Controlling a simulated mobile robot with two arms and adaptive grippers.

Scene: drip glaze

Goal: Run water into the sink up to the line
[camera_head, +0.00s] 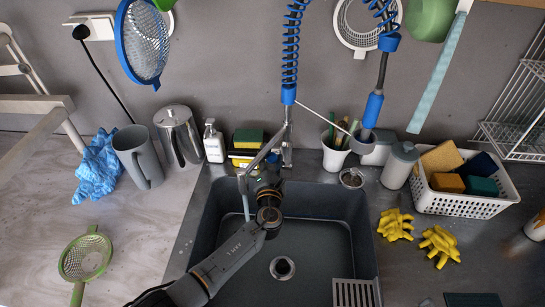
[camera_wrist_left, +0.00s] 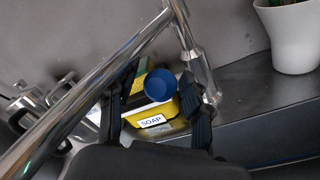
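The dark grey sink (camera_head: 330,250) is set in the counter, with a round metal drain (camera_head: 282,268) in its floor. No fill line or clear water level can be made out. A metal faucet (camera_head: 286,140) stands at its back edge. A thin pale streak like running water (camera_head: 246,207) drops from the spout into the basin's left side. My left gripper (camera_head: 264,172) is over the back of the sink, beside the faucet. In the left wrist view its fingers (camera_wrist_left: 160,88) are apart, with a round blue knob showing between them; contact cannot be told. My right gripper is out of view.
A yellow soap holder (camera_head: 247,142) with a sponge and a white bottle (camera_head: 213,143) stand behind the sink. A white cup (camera_head: 335,153) is right of the faucet. Yellow gloves (camera_head: 395,225) and a sponge basket (camera_head: 465,203) lie right. Blue spring hose (camera_head: 291,50) hangs above.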

